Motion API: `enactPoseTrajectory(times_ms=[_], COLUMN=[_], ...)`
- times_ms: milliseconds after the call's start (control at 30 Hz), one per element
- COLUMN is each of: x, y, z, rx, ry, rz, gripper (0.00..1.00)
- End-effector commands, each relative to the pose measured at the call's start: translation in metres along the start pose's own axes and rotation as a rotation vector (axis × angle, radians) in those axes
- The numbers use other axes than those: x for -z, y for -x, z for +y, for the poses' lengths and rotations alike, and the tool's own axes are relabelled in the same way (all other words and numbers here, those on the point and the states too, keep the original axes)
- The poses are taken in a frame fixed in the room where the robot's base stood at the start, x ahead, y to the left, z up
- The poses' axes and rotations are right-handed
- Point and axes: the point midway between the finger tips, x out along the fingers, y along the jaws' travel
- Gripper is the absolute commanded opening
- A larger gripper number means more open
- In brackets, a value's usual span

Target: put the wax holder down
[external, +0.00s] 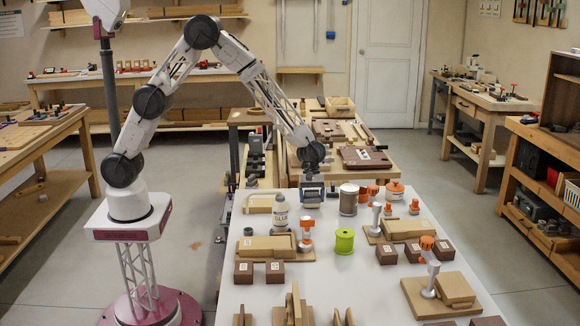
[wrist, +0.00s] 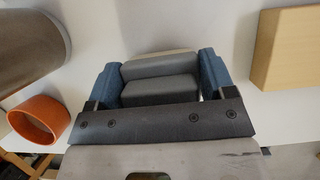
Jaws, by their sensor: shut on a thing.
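My gripper (external: 312,194) is low over the white bench top, between the white glue bottle and the metal can in the external view. In the wrist view its two blue fingers (wrist: 160,82) are closed on the sides of a grey, block-like thing with a paler upper edge, which I take as the wax holder (wrist: 158,88). The holder sits between the fingers, and its lower part is hidden by the dark gripper bar. In the external view the holder is mostly hidden by the gripper. I cannot tell whether it touches the bench top.
The metal can (external: 348,200) stands close right of my gripper, the glue bottle (external: 281,213) to its left. A wooden block (wrist: 289,48) and an orange ring-like thing (wrist: 39,119) flank it in the wrist view. A green spool (external: 344,241) stands nearer the camera. Bare white bench top (external: 325,219) lies between.

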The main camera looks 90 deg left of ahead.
Motion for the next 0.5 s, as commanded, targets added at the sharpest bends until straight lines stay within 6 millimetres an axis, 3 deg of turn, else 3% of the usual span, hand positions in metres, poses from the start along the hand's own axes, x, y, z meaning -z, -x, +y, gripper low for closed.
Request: enactPoseTrajectory(times_ms=[467,500], x=[0.0017,0.0016], y=[-0.0042,-0.0039], z=[-0.0002,-0.0002], rx=[0.000,0.000], ry=[0.000,0.000], rz=[0.000,0.000], gripper=[0.44,0.82])
